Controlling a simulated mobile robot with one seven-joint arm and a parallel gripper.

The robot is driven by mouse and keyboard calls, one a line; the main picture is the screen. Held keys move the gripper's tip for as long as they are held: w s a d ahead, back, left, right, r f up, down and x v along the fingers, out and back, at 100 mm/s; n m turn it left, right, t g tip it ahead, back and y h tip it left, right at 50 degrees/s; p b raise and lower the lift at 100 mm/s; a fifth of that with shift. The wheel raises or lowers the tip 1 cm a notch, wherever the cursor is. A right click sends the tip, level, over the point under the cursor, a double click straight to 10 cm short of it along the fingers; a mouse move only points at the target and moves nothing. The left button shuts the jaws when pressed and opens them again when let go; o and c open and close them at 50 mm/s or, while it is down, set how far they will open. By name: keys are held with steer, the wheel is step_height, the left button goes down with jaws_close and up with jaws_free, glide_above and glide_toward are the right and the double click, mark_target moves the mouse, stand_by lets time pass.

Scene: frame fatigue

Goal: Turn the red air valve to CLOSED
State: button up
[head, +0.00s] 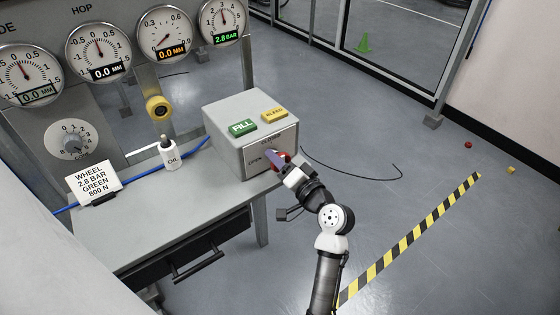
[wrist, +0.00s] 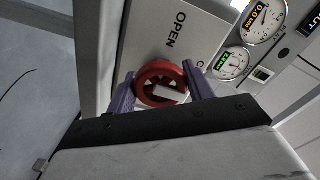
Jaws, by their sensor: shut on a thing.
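The red air valve (wrist: 146,76) is a round handwheel on the front of a grey box (head: 225,128). The word OPEN shows on the panel beside it, and a second word starting with C is partly hidden. In the wrist view my gripper (wrist: 160,92) has its purple fingers on either side of the wheel, shut on it. In the head view my gripper (head: 277,160) reaches the box front from the right and hides most of the valve.
A green FILL button (head: 242,127) and a yellow BLEED button (head: 273,114) sit on top of the box. An oil bottle (head: 168,154) and a sign card (head: 94,184) stand on the bench (head: 150,215). A gauge (head: 222,22) reads 2.8 bar.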

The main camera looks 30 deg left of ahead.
steer(key=shift+f, duration=0.1)
steer(key=o, duration=1)
steer(key=shift+c, duration=0.2)
steer(key=shift+d, duration=0.1)
steer(key=b+v, duration=0.4)
steer(key=v, duration=0.9)
steer(key=shift+d, duration=0.3)
